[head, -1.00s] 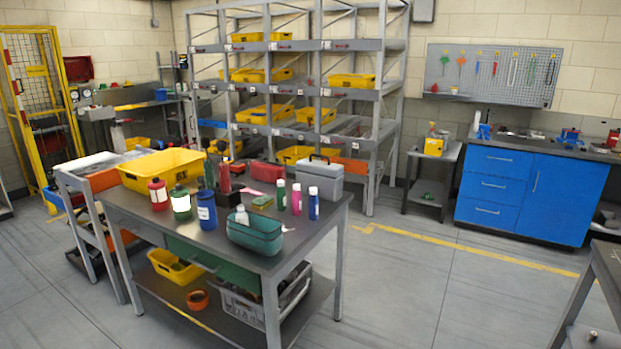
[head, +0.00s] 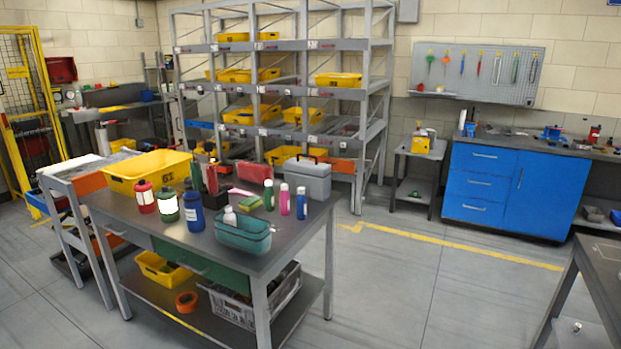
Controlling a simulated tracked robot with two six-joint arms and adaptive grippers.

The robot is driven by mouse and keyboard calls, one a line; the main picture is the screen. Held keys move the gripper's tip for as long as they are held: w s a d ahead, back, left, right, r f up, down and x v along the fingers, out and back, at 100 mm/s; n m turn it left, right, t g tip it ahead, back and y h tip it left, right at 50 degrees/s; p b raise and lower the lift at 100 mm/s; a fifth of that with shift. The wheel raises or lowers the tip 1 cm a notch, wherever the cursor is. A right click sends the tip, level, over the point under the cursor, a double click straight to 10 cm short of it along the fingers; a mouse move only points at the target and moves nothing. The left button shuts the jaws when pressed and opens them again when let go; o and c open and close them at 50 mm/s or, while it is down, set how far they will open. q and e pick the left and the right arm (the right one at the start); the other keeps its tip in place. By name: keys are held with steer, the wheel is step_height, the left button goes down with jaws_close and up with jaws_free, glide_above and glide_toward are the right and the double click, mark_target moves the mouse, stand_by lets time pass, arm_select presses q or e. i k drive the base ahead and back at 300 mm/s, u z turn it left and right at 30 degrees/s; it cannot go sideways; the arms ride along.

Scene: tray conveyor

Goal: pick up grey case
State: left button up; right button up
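The grey case (head: 308,180) stands upright at the back right of the metal workbench (head: 290,235). It has a dark handle on its lid. A green, a pink and a blue-purple bottle (head: 285,199) stand in front of it and to its left, and a red case (head: 254,173) lies behind to its left. Neither of my grippers shows in the head view.
A teal basket (head: 243,235) sits at the bench's front right. A yellow bin (head: 148,172) and several bottles stand on its left half. A shelf rack (head: 285,95) rises behind. The floor (head: 395,280) to the right of the bench is clear.

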mark_target(316, 177)
steer(key=z, duration=0.65)
steer(key=i, duration=6.7)
steer(key=u, duration=0.05)
